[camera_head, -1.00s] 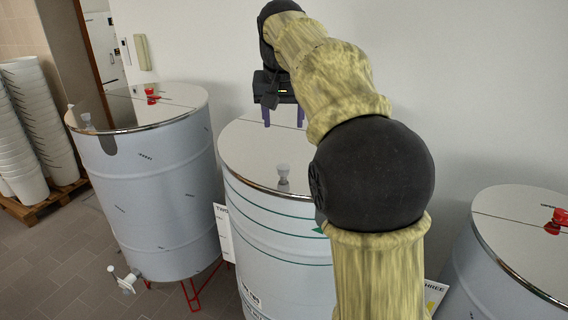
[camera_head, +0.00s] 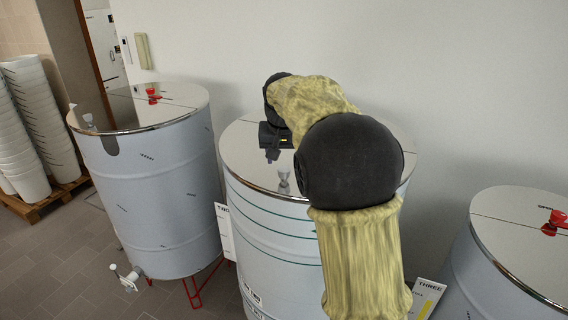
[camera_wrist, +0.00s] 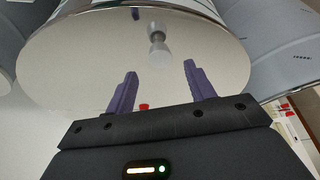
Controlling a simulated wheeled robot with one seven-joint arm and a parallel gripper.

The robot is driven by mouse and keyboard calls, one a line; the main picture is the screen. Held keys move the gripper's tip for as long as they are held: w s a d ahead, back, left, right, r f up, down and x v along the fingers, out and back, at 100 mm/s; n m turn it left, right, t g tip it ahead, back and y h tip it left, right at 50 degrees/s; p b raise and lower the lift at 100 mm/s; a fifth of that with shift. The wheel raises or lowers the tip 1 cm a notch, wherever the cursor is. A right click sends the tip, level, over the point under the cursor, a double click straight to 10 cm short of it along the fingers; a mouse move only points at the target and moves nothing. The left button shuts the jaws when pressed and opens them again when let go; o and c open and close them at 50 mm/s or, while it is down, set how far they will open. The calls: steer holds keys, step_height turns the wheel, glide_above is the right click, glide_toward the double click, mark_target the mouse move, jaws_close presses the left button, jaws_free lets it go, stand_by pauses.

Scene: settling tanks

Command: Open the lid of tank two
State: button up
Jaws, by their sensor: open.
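Tank two (camera_head: 262,215) is the pale middle drum with green bands and a "TWO" card (camera_head: 224,230) at its left. Its shiny lid (camera_head: 243,150) lies flat on top, closed. A pale grey knob (camera_head: 284,182) stands near the lid's front edge; it also shows in the wrist view (camera_wrist: 157,40). My gripper (camera_head: 272,156) is over the lid, behind the knob, pointing down. In the wrist view its purple fingers (camera_wrist: 161,69) are apart with nothing between the tips. A small red piece (camera_wrist: 143,106) shows low between them, mostly hidden by the gripper body.
A similar tank (camera_head: 150,190) with a red knob (camera_head: 153,95) stands at left. Tank three (camera_head: 515,255) stands at right, also with a red knob (camera_head: 551,222). White buckets (camera_head: 22,130) are stacked at far left. A wall is close behind.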

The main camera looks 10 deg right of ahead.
mark_target(284, 169)
steer(key=p+x, duration=0.1)
steer(key=x, duration=0.4)
steer(key=shift+w+f, duration=0.1)
steer(key=shift+c, duration=0.2)
jaws_close()
